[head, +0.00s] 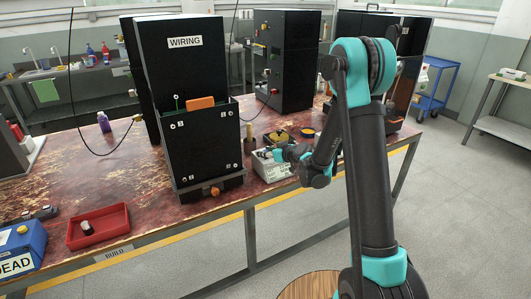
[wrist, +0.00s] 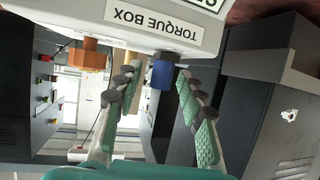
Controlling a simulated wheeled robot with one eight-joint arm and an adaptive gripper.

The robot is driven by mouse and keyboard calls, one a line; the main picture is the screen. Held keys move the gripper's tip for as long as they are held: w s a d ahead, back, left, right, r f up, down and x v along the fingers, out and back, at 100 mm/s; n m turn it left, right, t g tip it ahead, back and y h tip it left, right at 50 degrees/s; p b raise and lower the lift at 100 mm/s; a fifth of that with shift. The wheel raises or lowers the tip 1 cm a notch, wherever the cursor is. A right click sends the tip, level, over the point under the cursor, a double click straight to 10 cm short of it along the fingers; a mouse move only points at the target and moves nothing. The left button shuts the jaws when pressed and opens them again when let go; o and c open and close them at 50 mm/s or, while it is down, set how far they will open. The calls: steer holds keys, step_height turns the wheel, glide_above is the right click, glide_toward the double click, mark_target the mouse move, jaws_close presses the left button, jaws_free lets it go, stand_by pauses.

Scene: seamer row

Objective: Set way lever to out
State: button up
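The white torque box (head: 272,166) stands on the bench in the head view, partly hidden by my arm. In the wrist view the torque box (wrist: 160,25) fills the top, its label upside down. A blue lever or knob (wrist: 162,74) sticks out from it, and an orange knob (wrist: 93,56) sits to its left. No label marks either as the way lever. My gripper (wrist: 155,80) is open, with the blue part between its fingertips in the picture; I cannot tell if they touch it. In the head view my gripper (head: 284,153) is at the box, too small to read.
The tall black wiring cabinet (head: 186,100) stands left of the torque box. More black cabinets (head: 287,60) stand behind. A red tray (head: 98,226) and a blue box marked DEAD (head: 22,246) lie at the bench's left. The floor at right (head: 465,200) is clear.

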jaws_close()
stand_by(0.3)
steer(key=shift+w+a, duration=0.7)
steer(key=shift+w, duration=0.35)
steer(key=shift+w+a, duration=0.65)
steer(key=shift+w, duration=0.35)
jaws_free()
